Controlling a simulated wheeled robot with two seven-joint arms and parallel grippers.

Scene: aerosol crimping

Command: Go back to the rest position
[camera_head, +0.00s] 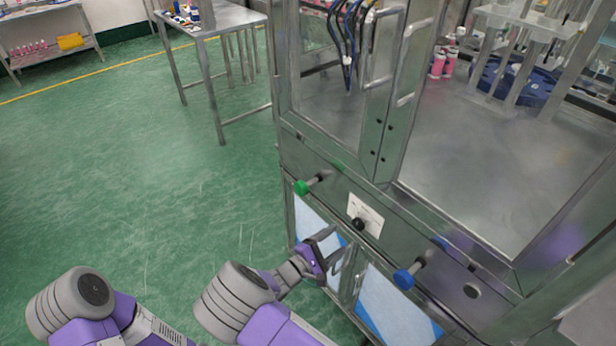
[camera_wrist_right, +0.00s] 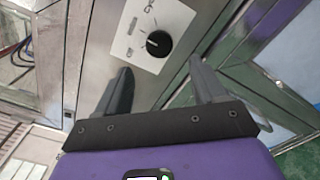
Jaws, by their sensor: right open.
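My right gripper (camera_head: 326,249) is in front of the steel machine's lower front, and in the right wrist view its two dark fingers (camera_wrist_right: 160,72) stand apart with nothing between them. A black rotary knob (camera_head: 357,224) on a white label plate is just beyond the fingertips. In the right wrist view the knob (camera_wrist_right: 158,43) sits between and above the fingers, not held. Part of my left arm (camera_head: 85,300) shows at the bottom left, but its gripper is out of the picture.
The steel machine (camera_head: 470,170) fills the right side, with a green button (camera_head: 301,187) and a blue button (camera_head: 404,279) sticking out of its front. A steel table (camera_head: 210,28) stands at the back. Green floor (camera_head: 120,170) on the left is clear.

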